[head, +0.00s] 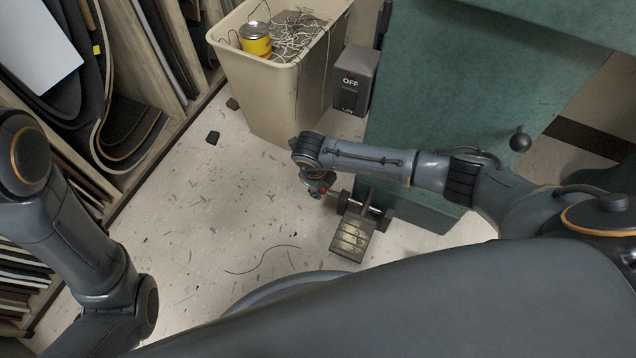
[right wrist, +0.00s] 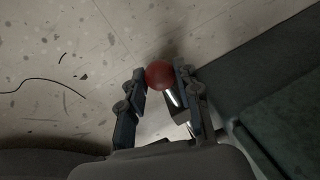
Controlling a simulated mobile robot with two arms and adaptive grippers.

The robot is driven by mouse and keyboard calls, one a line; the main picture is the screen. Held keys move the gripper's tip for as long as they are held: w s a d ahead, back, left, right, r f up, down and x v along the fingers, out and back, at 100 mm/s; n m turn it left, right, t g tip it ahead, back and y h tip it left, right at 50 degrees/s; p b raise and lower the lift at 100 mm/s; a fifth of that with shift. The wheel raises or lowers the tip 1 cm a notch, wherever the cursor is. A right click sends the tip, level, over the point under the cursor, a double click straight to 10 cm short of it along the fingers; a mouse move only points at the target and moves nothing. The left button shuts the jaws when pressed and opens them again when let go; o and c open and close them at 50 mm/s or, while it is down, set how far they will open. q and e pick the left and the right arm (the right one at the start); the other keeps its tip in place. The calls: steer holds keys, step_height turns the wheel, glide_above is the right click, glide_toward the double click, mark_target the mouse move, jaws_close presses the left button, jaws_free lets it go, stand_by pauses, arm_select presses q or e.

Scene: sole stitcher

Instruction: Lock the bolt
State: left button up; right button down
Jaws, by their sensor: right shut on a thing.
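The bolt shows as a small red ball knob (head: 323,190) at the left end of a metal shaft, low on the green machine beside a foot pedal (head: 352,238). My right gripper (head: 317,188) reaches down to it and is shut on the knob. In the right wrist view the red knob (right wrist: 160,74) sits between the two fingertips (right wrist: 162,78), and a short metal rod shows behind it, mostly hidden by the right finger. My left arm comes in at the left, but its gripper is outside the view.
The green machine (head: 430,90) stands at the right, with a grey OFF switch box (head: 350,82) on its side. A beige bin (head: 265,105) of scraps holds a yellow can (head: 256,42). Wooden racks (head: 150,60) line the left. Speckled floor (head: 220,205) is mostly clear, with a thin cord.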

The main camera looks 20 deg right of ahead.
steer(key=c, duration=1)
jaws_free()
steer(key=shift+s+d, duration=0.25)
steer(key=shift+o, duration=0.2)
steer(key=shift+w+a, duration=0.1)
